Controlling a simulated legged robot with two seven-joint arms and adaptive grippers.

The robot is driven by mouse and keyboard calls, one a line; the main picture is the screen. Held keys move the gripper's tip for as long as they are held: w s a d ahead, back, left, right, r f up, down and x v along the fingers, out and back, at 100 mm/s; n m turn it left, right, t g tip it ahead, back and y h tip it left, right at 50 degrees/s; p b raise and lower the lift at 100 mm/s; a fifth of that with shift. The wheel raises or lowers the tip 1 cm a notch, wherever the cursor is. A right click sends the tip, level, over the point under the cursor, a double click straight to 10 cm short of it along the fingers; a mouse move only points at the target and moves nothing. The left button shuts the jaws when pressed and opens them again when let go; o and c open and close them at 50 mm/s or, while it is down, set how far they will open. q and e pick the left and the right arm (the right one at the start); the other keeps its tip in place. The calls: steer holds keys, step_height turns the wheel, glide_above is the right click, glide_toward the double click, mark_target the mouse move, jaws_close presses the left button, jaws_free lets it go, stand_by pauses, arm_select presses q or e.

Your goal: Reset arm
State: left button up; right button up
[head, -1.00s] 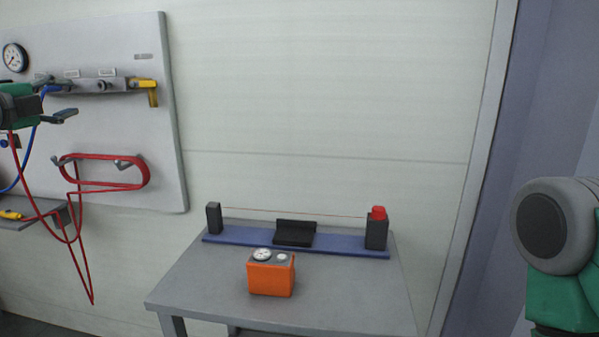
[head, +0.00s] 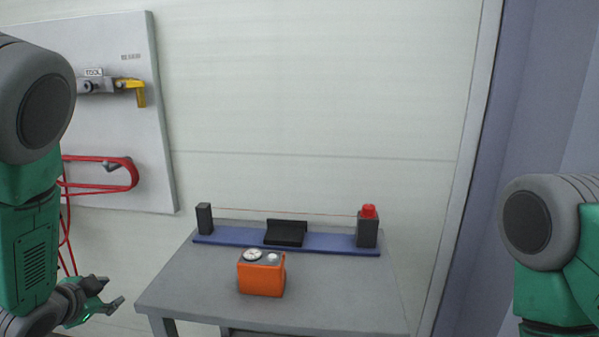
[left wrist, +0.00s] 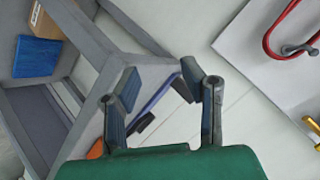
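My left arm hangs down at the left of the head view, with its gripper (head: 110,296) low, left of the grey table (head: 190,290). In the left wrist view the two fingers of this gripper (left wrist: 158,82) stand apart with nothing between them. My right arm shows at the right edge of the head view, but its gripper is out of the picture.
On the table stand an orange box with dials (head: 261,275) and a blue rail (head: 330,243) with black blocks and a red knob (head: 368,211). A wall panel (head: 150,150) carries a yellow tool (head: 132,85) and a red hose (head: 100,160).

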arm_select(q)
steer(key=s+d+f+n+g, duration=0.2)
steer(key=s+d+f, duration=0.1)
steer(key=s+f, duration=0.4)
steer(key=s+d+f+n+g, duration=0.2)
steer(key=s+d+f+g, duration=0.15)
steer(key=s+f, duration=0.35)
steer(key=s+d+f+n+g, duration=0.1)
steer(key=s+d+f+g, duration=0.1)
steer(key=s, duration=0.7)
steer(key=s+d+f+n+g+h, duration=0.1)
steer(key=s+d+f+n+g, duration=0.1)
steer(key=s, duration=0.8)
steer(key=d+f+g, duration=0.1)
steer(key=d+f, duration=0.1)
steer(key=d, duration=0.1)
steer(key=shift+s+d+n, duration=0.3)
steer(key=shift+d, duration=0.1)
